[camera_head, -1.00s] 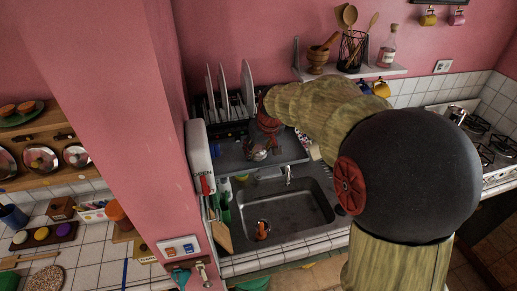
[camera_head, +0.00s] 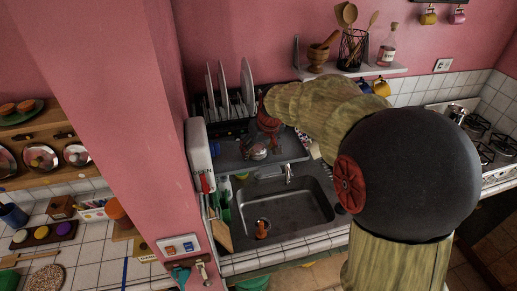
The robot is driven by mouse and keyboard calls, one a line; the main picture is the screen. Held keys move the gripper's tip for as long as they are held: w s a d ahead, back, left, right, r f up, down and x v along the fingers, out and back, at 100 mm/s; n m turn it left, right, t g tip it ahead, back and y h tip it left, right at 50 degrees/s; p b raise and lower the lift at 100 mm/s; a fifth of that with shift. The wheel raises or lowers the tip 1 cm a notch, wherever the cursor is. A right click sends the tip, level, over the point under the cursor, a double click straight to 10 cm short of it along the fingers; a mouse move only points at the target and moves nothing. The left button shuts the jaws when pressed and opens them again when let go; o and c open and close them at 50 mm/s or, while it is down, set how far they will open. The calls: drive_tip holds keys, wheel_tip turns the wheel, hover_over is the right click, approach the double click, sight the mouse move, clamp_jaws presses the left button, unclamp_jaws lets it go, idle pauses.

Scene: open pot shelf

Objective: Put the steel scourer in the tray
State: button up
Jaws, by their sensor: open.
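My gripper (camera_head: 257,152) is small in the head view, at the end of my arm behind the sink. It is open and low over a dark grey tray-like surface (camera_head: 229,161) below the dish rack. My wrist and arm cover part of that surface. I cannot make out the steel scourer clearly. Small greyish shapes show at the fingertips, and I cannot tell whether the scourer is among them.
The sink (camera_head: 290,204) lies in front, with a tap (camera_head: 288,174) at its back edge and an orange object (camera_head: 262,229) inside. A dish rack (camera_head: 212,112) with upright plates stands behind. A pink pillar (camera_head: 130,120) is at left.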

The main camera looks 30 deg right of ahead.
drive_tip(key=shift+r, duration=0.55)
drive_tip(key=d+b+v, duration=0.1)
drive_tip(key=v, duration=1)
drive_tip(key=s+a+f, duration=0.2)
drive_tip(key=s+a, duration=0.6)
drive_tip(key=s, duration=0.3)
drive_tip(key=s+a+f+n, duration=0.1)
drive_tip(key=s+a+f, duration=0.1)
drive_tip(key=s+a, duration=0.6)
drive_tip(key=s, duration=0.3)
drive_tip(key=shift+a+f+t+y, duration=0.25)
drive_tip(key=shift+f+t+y, duration=0.05)
drive_tip(key=shift+f+t, duration=0.1)
drive_tip(key=shift+s, duration=0.1)
wheel_tip(320, 180, down, 21)
drive_tip(key=b, duration=2.1)
drive_tip(key=shift+f+b, duration=0.2)
drive_tip(key=shift+b, duration=0.1)
drive_tip(key=shift+c, duration=0.7)
